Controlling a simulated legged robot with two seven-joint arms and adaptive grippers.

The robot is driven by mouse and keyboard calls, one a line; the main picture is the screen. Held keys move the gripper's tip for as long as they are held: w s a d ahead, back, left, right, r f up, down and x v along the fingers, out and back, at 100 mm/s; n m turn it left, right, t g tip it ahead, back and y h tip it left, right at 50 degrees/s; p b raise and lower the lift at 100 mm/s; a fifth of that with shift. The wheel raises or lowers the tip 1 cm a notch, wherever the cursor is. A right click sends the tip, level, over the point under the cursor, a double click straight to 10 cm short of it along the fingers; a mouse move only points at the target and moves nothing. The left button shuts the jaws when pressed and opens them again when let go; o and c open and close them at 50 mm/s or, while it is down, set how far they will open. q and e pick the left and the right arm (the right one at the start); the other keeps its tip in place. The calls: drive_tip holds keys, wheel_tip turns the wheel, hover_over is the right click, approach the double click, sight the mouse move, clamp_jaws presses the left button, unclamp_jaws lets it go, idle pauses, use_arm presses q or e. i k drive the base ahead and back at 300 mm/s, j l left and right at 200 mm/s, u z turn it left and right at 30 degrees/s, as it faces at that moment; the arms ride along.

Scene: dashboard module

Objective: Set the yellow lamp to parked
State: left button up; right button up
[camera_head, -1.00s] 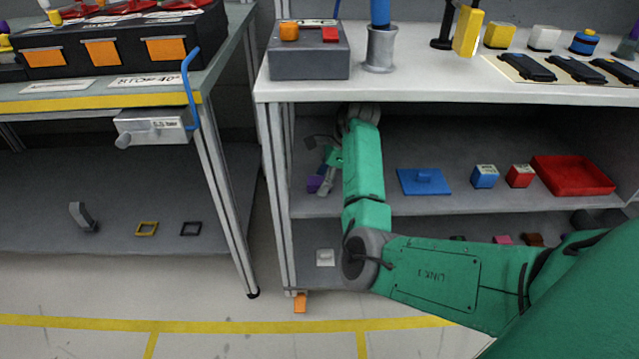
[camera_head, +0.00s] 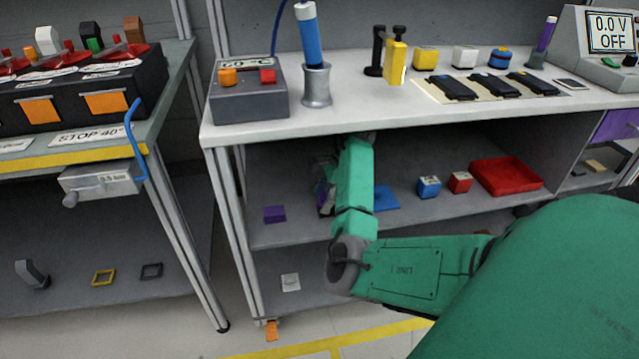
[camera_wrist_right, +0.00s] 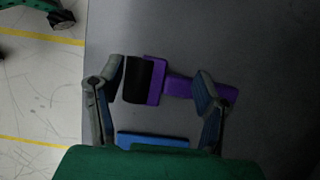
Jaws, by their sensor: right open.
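The yellow lamp (camera_head: 396,62) stands upright on the white top beside a black stand (camera_head: 375,52), with a bright strip along its side. Whether the two touch is unclear. My right gripper (camera_head: 325,188) is low under that top, at the middle shelf, well below the lamp and partly hidden by my green forearm. In the right wrist view my right gripper (camera_wrist_right: 162,80) is open, fingers wide apart. A purple and black object (camera_wrist_right: 155,80) lies between and below the fingers, not visibly clamped. The lamp is outside the wrist view. My left gripper is not seen.
The white top (camera_head: 350,112) overhangs my right arm. A grey box (camera_head: 248,98) and a blue-handled tool in a holder (camera_head: 316,86) stand left of the lamp. A purple block (camera_head: 274,214), blue lid (camera_head: 386,199) and red tray (camera_head: 506,177) are on the shelf.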

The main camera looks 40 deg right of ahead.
sight(393, 70)
drive_tip(key=k+l, duration=0.2)
drive_tip(key=k, duration=0.3)
drive_tip(key=k+l, duration=0.15)
drive_tip(key=k, duration=0.3)
